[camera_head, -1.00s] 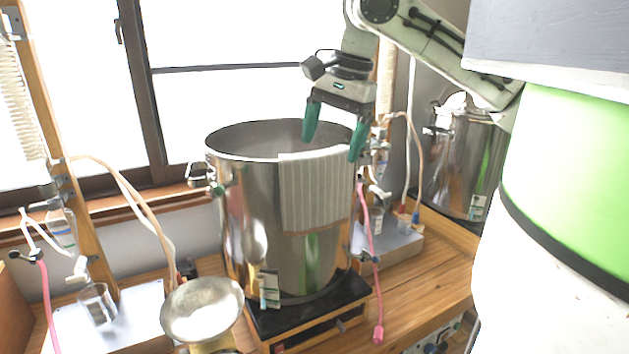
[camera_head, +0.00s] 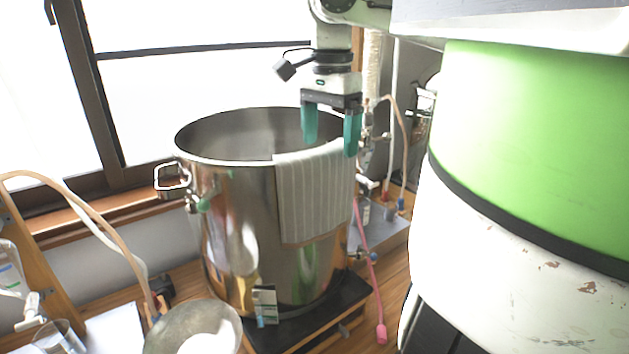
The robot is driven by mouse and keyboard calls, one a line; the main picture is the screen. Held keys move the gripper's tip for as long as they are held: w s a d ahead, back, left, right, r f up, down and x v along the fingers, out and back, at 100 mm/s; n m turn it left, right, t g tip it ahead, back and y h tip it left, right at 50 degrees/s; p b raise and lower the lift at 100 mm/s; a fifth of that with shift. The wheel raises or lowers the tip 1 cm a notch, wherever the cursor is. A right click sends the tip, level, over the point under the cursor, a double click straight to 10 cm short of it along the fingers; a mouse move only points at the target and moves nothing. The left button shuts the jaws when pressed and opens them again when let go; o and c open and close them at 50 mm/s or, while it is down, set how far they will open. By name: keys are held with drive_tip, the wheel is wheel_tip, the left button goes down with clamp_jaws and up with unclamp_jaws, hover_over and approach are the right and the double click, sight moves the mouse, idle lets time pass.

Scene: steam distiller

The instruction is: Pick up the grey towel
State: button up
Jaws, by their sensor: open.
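The grey striped towel (camera_head: 312,195) hangs over the near right part of the rim of a large steel pot (camera_head: 235,235), mostly down its outside. My gripper (camera_head: 331,145) is open with teal fingers pointing down. It is at the pot's rim, right at the towel's top edge. The left finger appears over the pot's opening and the right finger overlaps the towel's upper right corner in the picture. I cannot tell whether either finger touches the towel.
The pot stands on a black stand (camera_head: 300,325). A metal bowl (camera_head: 195,328) is in front at the lower left. Pink tubing (camera_head: 368,270) hangs just right of the towel, near a grey box (camera_head: 380,235) and thin hoses. A window (camera_head: 200,85) is behind.

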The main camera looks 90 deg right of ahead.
sight(316, 187)
wheel_tip(316, 187, down, 8)
drive_tip(key=p, duration=0.1)
drive_tip(key=shift+w+r, duration=0.2)
drive_tip(key=shift+w, duration=0.1)
drive_tip(key=shift+d, duration=0.1)
drive_tip(key=c, duration=1.1)
drive_tip(key=shift+r, duration=0.1)
